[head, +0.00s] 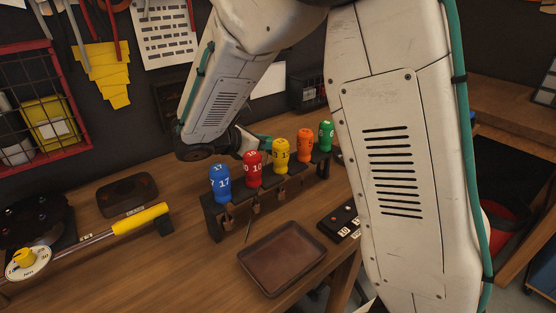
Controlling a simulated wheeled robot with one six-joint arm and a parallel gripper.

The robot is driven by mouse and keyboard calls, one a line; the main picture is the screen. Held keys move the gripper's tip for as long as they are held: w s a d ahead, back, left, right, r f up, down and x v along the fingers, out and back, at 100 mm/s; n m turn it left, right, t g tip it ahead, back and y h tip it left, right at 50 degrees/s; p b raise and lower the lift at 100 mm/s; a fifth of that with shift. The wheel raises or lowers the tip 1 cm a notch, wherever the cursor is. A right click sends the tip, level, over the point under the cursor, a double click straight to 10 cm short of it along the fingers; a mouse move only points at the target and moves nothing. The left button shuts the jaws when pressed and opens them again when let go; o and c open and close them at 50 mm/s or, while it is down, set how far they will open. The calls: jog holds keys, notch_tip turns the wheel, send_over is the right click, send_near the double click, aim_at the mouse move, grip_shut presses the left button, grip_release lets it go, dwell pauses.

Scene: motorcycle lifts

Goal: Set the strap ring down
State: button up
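I cannot make out a strap ring in the head view. My arm reaches over the wooden workbench (185,245), and its end comes down behind a row of coloured sockets. My gripper (247,142) is only partly in view there, dark and small, behind the red and yellow sockets. A bit of teal shows beside it, but I cannot tell what it is. The fingertips are hidden, so I cannot see whether they hold anything.
Blue (220,183), red (253,168), yellow (281,155), orange (305,145) and green (326,135) sockets stand on a dark rack (236,219). A brown tray (284,259) lies in front. A yellow-handled torque wrench (140,219) lies left. Bare wood separates wrench and tray.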

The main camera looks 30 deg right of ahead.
jog(key=shift+f, duration=3.3)
jog(key=shift+f, duration=0.2)
jog(key=o, duration=1)
